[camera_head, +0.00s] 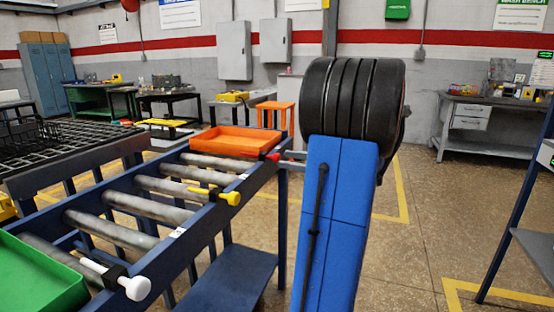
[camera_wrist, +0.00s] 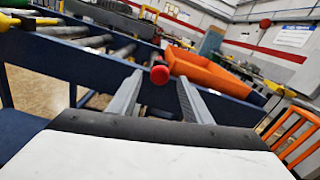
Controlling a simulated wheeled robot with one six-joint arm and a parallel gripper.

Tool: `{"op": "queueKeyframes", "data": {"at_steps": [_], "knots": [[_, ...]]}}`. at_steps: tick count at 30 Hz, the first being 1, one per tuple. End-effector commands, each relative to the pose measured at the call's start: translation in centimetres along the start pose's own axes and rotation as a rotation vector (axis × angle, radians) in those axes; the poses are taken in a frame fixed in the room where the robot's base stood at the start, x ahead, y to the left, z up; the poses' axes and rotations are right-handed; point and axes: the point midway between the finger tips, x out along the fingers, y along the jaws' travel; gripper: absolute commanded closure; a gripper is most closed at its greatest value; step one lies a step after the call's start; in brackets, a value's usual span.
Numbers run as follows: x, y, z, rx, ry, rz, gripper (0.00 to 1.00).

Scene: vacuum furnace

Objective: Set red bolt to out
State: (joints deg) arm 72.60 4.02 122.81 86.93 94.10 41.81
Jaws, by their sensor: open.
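The red bolt (camera_head: 273,156) is at the far end of the blue roller table's near rail, beside the orange tray. In the wrist view its round red knob (camera_wrist: 160,74) faces me. My gripper (camera_wrist: 158,92) is open, with one grey finger on each side of the knob in the picture. I cannot tell whether the fingers reach around the knob or stop short of it. In the head view my arm hides most of the gripper. The bolt's shaft is mostly hidden behind its knob in the wrist view.
A yellow bolt (camera_head: 230,198) and a white bolt (camera_head: 135,287) stick out along the same rail. The orange tray (camera_head: 232,141) and a green tray (camera_head: 40,280) sit at opposite ends of the rollers. An orange stool (camera_head: 275,117) stands behind. Open floor lies to the right.

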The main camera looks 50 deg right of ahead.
Motion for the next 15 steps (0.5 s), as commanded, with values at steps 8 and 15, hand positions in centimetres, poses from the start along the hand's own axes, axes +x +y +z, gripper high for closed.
{"op": "queueKeyframes", "data": {"at_steps": [8, 15], "knots": [[3.6, 0.0, 0.0, 0.000, 0.000, 0.001, 0.55], [4.9, 0.0, 0.0, 0.000, 0.001, 0.000, 0.55]]}}
